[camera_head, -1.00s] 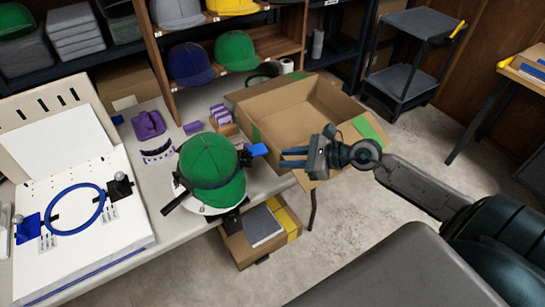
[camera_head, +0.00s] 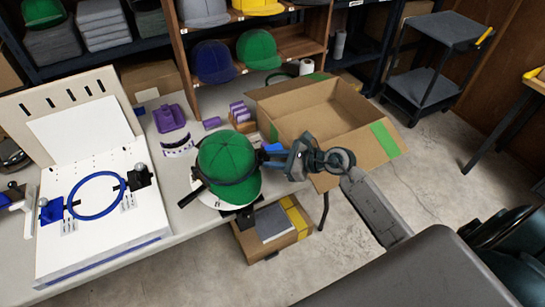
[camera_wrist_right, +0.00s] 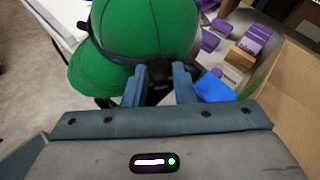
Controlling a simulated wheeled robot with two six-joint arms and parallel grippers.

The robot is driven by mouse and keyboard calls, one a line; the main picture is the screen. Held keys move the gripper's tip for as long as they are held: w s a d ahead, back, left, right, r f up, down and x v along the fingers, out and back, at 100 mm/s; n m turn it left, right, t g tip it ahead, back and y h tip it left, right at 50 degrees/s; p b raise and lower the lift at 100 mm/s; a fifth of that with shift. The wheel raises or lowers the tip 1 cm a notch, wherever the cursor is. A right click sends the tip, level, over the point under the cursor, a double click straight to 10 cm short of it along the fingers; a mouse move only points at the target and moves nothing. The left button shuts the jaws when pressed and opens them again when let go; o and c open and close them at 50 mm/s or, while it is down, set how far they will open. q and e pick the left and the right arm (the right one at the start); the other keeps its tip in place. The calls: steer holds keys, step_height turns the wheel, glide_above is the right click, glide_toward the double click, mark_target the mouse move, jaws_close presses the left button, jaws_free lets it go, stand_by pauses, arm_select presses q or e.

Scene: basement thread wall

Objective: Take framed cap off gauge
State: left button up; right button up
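The green cap (camera_head: 228,155) sits crown up on the white-rimmed gauge (camera_head: 212,201) on the table, with a dark frame band (camera_head: 235,181) around it. A blue piece (camera_head: 272,148) stands at the band's right side; it shows in the right wrist view (camera_wrist_right: 213,88). My right gripper (camera_head: 277,163) is at the right side of the cap. In the right wrist view its two fingers (camera_wrist_right: 160,84) stand apart, with a black part (camera_wrist_right: 159,71) of the frame between their tips. I cannot tell whether they touch it. My left gripper is not in view.
A blue hoop (camera_head: 97,196) lies on a white board at the left. Purple pieces (camera_head: 170,118) lie behind the cap. An open cardboard box (camera_head: 275,107) stands close behind my right gripper. Shelved caps (camera_head: 258,49) are at the back. Open floor lies right.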

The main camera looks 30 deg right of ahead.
steer(key=shift+w+a+f, duration=0.1)
jaws_close()
step_height(320, 180, up, 6)
steer(key=s+p, duration=0.1)
steer(key=p, duration=0.3)
steer(key=shift+p, duration=0.35)
stand_by(0.4)
steer(key=r+p, duration=0.2)
steer(key=r, duration=0.2)
steer(key=shift+s+p, duration=0.35)
steer(key=shift+p, duration=0.05)
